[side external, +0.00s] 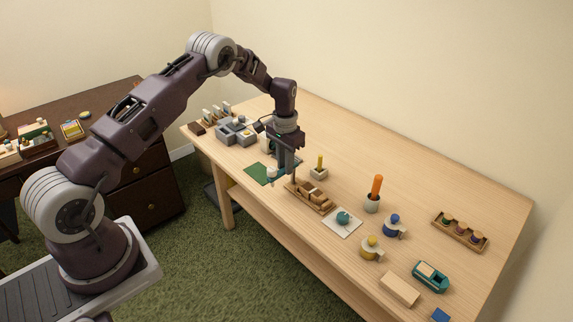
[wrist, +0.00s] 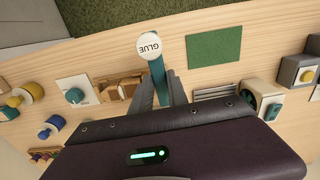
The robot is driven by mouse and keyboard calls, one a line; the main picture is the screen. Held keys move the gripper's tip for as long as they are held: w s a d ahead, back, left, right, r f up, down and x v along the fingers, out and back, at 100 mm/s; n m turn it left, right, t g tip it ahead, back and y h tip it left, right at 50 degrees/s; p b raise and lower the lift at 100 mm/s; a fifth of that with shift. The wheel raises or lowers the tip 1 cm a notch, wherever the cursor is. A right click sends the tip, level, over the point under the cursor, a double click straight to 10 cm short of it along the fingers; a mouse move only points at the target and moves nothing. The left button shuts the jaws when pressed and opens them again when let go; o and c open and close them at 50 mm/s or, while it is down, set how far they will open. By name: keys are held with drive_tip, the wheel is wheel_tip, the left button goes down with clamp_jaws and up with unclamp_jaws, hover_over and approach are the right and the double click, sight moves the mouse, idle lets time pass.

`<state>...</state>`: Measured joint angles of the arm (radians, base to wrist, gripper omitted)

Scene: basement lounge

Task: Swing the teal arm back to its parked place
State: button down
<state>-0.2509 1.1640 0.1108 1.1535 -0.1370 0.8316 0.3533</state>
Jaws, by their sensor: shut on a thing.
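The teal arm (wrist: 157,75) is a narrow bar with a white round end marked GLUE (wrist: 147,47). In the wrist view it comes out from between the fingers of my gripper (wrist: 158,88), which is shut on it. The rest of the bar and its pivot are hidden behind my gripper. In the side view my gripper (side external: 287,172) is low over the table, and the white end (side external: 271,173) shows just left of it. The white end is between the green mat (wrist: 215,52) and the wooden compartment tray (wrist: 128,82). I cannot tell which spot is the parked place.
The mat (side external: 256,174) lies left of my gripper and the tray (side external: 323,206) lies right, close by. Grey blocks (side external: 228,138) stand at the far left.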

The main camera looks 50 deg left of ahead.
drive_tip(key=shift+w+a+m, duration=0.1)
drive_tip(key=shift+m, duration=0.2)
idle(0.4)
drive_tip(key=c, duration=1.3)
unclamp_jaws()
drive_tip(key=shift+r, duration=0.1)
wheel_tip(320, 180, up, 7)
